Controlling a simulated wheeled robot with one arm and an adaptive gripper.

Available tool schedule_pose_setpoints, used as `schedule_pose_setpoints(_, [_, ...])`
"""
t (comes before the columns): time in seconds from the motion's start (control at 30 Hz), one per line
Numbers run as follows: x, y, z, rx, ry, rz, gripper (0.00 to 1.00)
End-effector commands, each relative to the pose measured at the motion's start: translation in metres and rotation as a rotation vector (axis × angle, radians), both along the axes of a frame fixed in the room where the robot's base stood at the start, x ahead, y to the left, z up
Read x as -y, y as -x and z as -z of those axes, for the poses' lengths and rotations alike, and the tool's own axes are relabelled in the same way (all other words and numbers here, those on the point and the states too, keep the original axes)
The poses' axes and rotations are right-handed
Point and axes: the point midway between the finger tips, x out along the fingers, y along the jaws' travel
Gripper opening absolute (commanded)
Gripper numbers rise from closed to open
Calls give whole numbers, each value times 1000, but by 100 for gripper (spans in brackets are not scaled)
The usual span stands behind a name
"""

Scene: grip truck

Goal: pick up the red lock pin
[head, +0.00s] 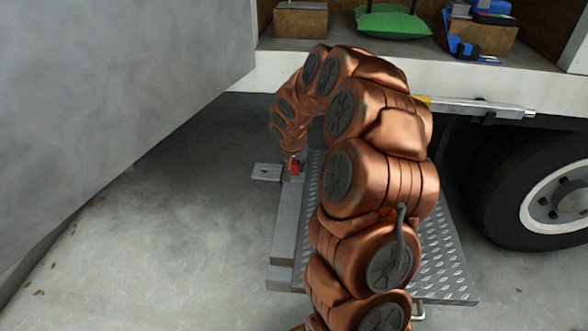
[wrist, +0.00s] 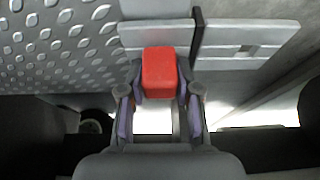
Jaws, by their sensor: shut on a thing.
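The red lock pin (wrist: 159,72) shows in the wrist view as a red block between the two fingertips of my gripper (wrist: 161,97). My gripper is shut on it, with a finger on each side. In the head view the red lock pin (head: 295,167) is small, at the end of my arm, beside the left edge of the metal plate. My gripper (head: 292,157) is mostly hidden there. I cannot tell whether the pin still sits in a hole or is clear of the metal.
A diamond-tread plate (head: 440,262) lies under my arm, with a grey beam (head: 284,230) on its left. The truck bed (head: 480,75) holds boxes and a green bag (head: 392,22). A wheel (head: 540,200) is at right, and a grey panel (head: 110,90) fills the left. Floor at lower left is clear.

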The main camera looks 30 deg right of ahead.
Motion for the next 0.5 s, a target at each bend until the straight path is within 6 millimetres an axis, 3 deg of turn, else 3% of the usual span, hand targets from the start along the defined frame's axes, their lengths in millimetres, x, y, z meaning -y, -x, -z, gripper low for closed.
schedule_pose_setpoints(0.33, [0,0,-3,0,0,0,0])
schedule_pose_setpoints(0.5, [0,0,-19,2,1,2,0])
